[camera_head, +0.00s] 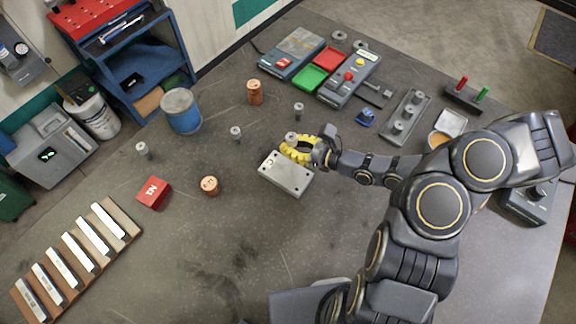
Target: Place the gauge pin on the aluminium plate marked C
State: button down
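A light grey aluminium plate (287,177) with small holes lies flat on the table near the middle. I cannot read a letter on it. My gripper (294,145), with yellow fingers, is just behind the plate's far edge, seen from above. A small grey pin (291,137) shows at its fingertips. I cannot tell whether the fingers grip this pin or only surround it. Similar grey pins stand apart on the table: one at the left (143,150), one left of the gripper (235,134), and one behind it (299,111).
Copper-coloured cylinders (255,92) (209,185), a red block (154,192) and a blue can (181,111) stand around the pins. A wooden rack (125,234) of pale bars lies front left. Red (329,58) and green (310,76) trays are behind. The front middle table is clear.

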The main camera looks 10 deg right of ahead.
aim_at(283, 170)
jog(key=f, duration=0.1)
jog(key=a+f, duration=0.1)
jog(key=s+f, duration=0.1)
jog(key=shift+a+f, duration=0.15)
jog(key=shift+a, duration=0.2)
jog(key=shift+w+f, duration=0.1)
jog(key=shift+f, duration=1.95)
jog(key=shift+f, duration=0.1)
jog(key=c, duration=1.7)
grip_release()
jog(key=shift+f, duration=0.1)
jog(key=shift+c, duration=0.2)
jog(key=o, duration=0.6)
